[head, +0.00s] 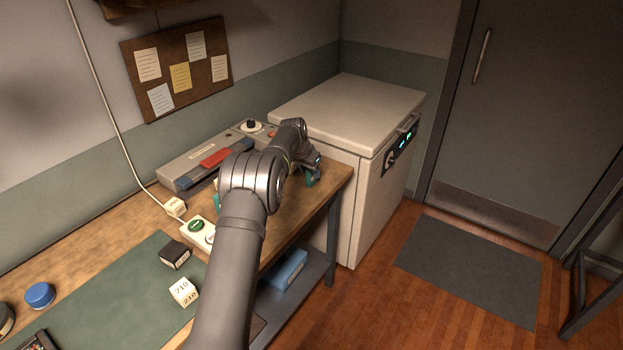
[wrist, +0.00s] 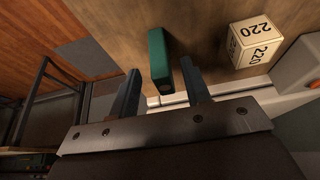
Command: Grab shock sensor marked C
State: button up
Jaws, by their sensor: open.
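My gripper (wrist: 160,68) is open, with its two dark fingers apart. A green block (wrist: 160,58) stands between the fingertips in the wrist view, with a gap to the right finger; no letter on it can be read. In the head view my gripper (head: 313,176) is at the far right end of the wooden bench, partly hidden behind my arm. No letter C is legible in either view, so I cannot tell which thing is the shock sensor marked C.
A cream cube marked 220 (wrist: 254,42) is right of the fingers. A white chest freezer (head: 345,108) adjoins the bench end.

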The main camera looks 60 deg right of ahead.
aim_at(312, 175)
jog(key=shift+x, duration=2.1)
jog(key=shift+w, duration=0.1)
jog(key=shift+r, duration=0.1)
grip_shut()
